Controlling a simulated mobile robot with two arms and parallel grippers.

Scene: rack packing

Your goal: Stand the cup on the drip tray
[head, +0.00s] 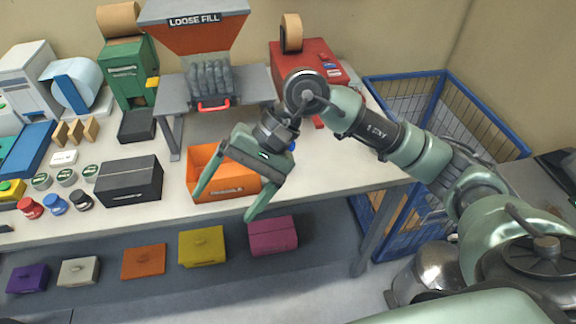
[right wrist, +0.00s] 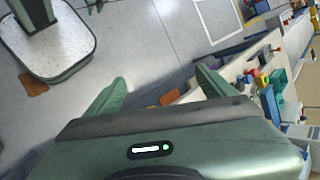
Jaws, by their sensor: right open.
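I cannot make out a cup or a drip tray in either view. My right gripper (head: 224,207) is open, its two fingers spread and pointing down and left. In the head view it overlaps the orange bin (head: 207,164) near the table's front edge, and nothing shows between its fingers. I cannot tell whether it touches the bin. In the right wrist view the open fingers (right wrist: 161,76) stand apart with floor and the table side beyond them. My left gripper is not in view.
The white table (head: 330,170) holds a black box (head: 128,180), a loose-fill hopper (head: 195,45) and a red machine (head: 305,65). Several small tins and knobbed items stand at the left. Coloured lidded boxes sit on the lower shelf (head: 110,300). A blue wire cage (head: 455,110) stands right.

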